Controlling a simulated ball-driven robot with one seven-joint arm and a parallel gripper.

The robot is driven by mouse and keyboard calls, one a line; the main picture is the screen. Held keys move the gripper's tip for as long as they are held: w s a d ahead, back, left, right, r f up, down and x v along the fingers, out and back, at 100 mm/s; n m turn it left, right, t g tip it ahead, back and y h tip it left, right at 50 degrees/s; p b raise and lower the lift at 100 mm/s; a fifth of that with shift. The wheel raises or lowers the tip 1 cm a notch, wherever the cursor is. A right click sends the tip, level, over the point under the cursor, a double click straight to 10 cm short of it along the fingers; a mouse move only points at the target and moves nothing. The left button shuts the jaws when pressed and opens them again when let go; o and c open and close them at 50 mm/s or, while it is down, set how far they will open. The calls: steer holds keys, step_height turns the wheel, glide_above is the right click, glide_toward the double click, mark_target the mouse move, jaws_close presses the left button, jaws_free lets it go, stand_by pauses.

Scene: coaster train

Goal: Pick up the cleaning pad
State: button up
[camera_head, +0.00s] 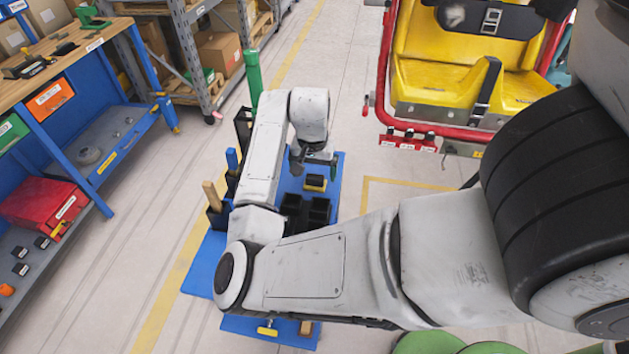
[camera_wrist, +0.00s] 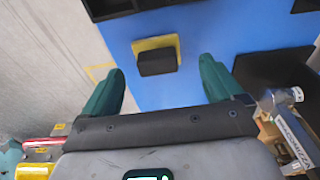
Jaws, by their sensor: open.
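The cleaning pad, a small black block with a yellow base, lies on the blue board (camera_head: 336,172) in the head view (camera_head: 316,183). In the wrist view the pad (camera_wrist: 157,60) lies on the blue surface, ahead of the two green fingers and between their lines. My gripper (camera_head: 318,158) is open and empty, above the board and close to the pad in the head view. In the wrist view the fingers of my gripper (camera_wrist: 161,76) stand wide apart, with clear space between them. I see no contact with the pad.
Black bins (camera_head: 305,212) stand on the board beside the pad. A green post (camera_head: 252,78) rises behind my arm. A blue workbench (camera_head: 75,110) is at left, shelving (camera_head: 190,60) behind it. A yellow coaster seat (camera_head: 435,80) with red rail is at upper right. Floor between is clear.

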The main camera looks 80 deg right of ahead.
mark_target(315, 177)
steer(key=shift+s+d+f, duration=0.15)
steer(key=shift+f, duration=1.55)
steer(key=c, duration=1.2)
